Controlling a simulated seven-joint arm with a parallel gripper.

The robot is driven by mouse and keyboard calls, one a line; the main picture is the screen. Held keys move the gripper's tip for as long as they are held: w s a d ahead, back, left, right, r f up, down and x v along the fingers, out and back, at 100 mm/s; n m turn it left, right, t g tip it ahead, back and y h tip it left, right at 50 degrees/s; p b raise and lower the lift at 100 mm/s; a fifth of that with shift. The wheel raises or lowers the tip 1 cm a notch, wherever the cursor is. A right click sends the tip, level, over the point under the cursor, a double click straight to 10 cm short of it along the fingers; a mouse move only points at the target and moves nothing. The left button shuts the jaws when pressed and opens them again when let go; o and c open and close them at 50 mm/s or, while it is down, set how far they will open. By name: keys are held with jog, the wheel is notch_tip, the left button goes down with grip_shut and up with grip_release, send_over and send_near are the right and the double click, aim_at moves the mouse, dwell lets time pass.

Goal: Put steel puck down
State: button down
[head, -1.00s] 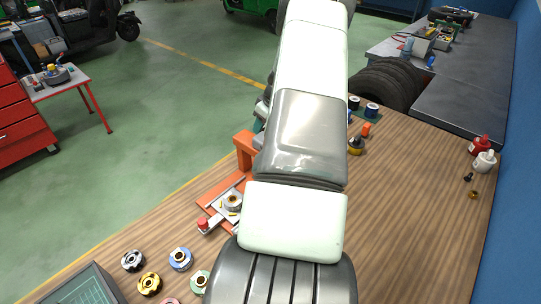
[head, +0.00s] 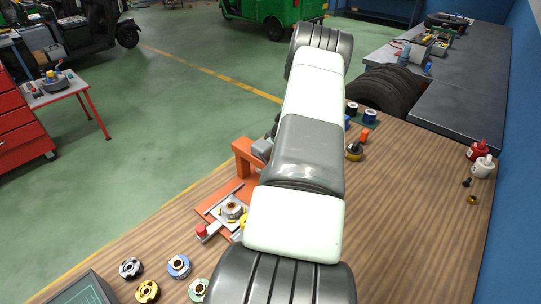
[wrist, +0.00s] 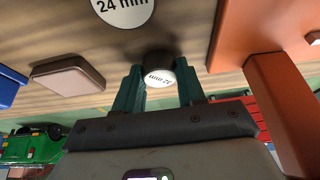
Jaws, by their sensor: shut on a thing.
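In the wrist view my gripper (wrist: 160,82) has its two teal fingers on either side of a short dark puck (wrist: 158,63), with a white face marked in mm. I take this to be the steel puck; its fingers are shut on it. The puck's digits are too small to read surely. In the head view my arm hides the gripper and the held puck.
An orange frame (wrist: 285,105) stands close on the right in the wrist view; it also shows in the head view (head: 243,157). A brown block (wrist: 68,78) and a blue thing (wrist: 8,88) are at left. The table's right side is mostly clear.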

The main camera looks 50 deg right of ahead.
jog(key=c, duration=0.7)
grip_release()
jog(key=shift+o, duration=0.2)
jog(key=v, duration=1.2)
